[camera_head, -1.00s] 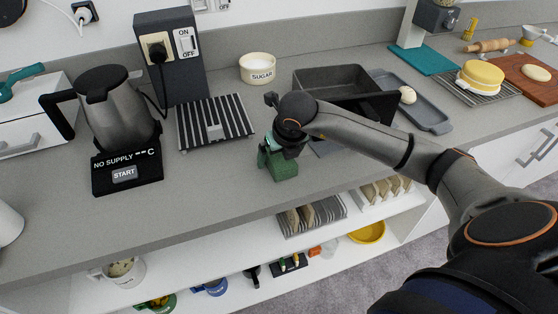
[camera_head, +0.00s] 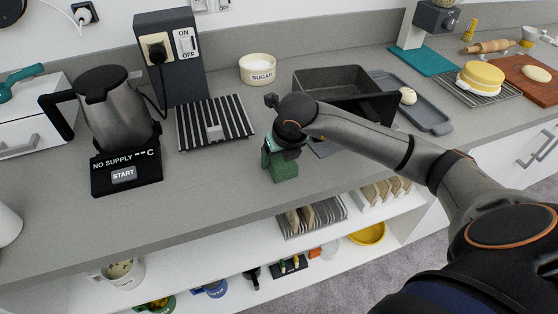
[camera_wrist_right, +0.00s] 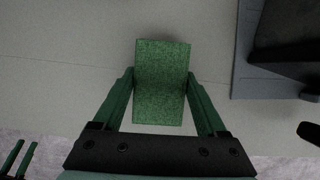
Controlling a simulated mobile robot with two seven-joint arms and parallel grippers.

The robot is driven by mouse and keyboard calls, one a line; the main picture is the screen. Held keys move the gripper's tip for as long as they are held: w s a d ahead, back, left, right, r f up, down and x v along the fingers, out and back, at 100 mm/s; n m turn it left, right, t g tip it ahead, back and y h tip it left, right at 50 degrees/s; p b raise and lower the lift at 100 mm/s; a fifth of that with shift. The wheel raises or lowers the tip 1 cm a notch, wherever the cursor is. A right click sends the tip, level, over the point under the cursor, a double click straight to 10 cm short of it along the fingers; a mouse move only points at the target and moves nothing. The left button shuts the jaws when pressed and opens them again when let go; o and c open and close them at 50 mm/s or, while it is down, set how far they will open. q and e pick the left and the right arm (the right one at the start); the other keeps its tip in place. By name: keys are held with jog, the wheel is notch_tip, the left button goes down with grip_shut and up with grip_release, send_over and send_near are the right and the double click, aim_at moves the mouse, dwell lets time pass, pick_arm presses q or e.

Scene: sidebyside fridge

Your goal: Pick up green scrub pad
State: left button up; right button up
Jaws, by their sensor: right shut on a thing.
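The green scrub pad (camera_head: 284,171) is near the front edge of the grey counter, in the middle of the head view. It also shows in the right wrist view (camera_wrist_right: 161,80) as a speckled green block. My right gripper (camera_head: 276,155) is above the pad and shut on it. In the right wrist view its two green fingers (camera_wrist_right: 161,97) press on the pad's left and right sides. I cannot tell whether the pad touches the counter. My left gripper is not in the head view.
A striped rack (camera_head: 214,122) and a kettle (camera_head: 116,112) on its base stand to the left. A sugar bowl (camera_head: 258,69) is behind. A dark grey pan (camera_head: 330,78) and a grey tray (camera_head: 428,112) are to the right. The counter left of the pad is clear.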

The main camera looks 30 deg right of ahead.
aim_at(278, 158)
jog(key=c, duration=0.6)
jog(key=shift+r, duration=0.1)
jog(key=shift+r+p, duration=0.15)
jog(key=shift+p, duration=0.2)
jog(key=shift+r, duration=0.25)
jog(key=r, duration=0.2)
jog(key=r+b, duration=0.1)
jog(key=shift+s+a+r, duration=0.15)
jog(key=shift+a+r, duration=0.1)
jog(key=s+a+r, duration=0.1)
jog(key=s+r, duration=0.1)
jog(key=r, duration=0.1)
jog(key=a+r, duration=0.1)
jog(key=shift+s+a+r, duration=0.25)
jog(key=shift+s+a, duration=0.1)
jog(key=shift+s, duration=0.05)
jog(key=shift+s+a+r+p, duration=0.2)
jog(key=shift+s+a+r, duration=0.55)
jog(key=shift+s+a, duration=0.4)
jog(key=shift+s+a+r+p, duration=0.25)
jog(key=shift+s+a+r, duration=0.6)
jog(key=shift+s, duration=0.4)
jog(key=shift+s+a+r+p, duration=0.2)
jog(key=shift+s+a+r, duration=0.45)
jog(key=shift+s+a, duration=0.55)
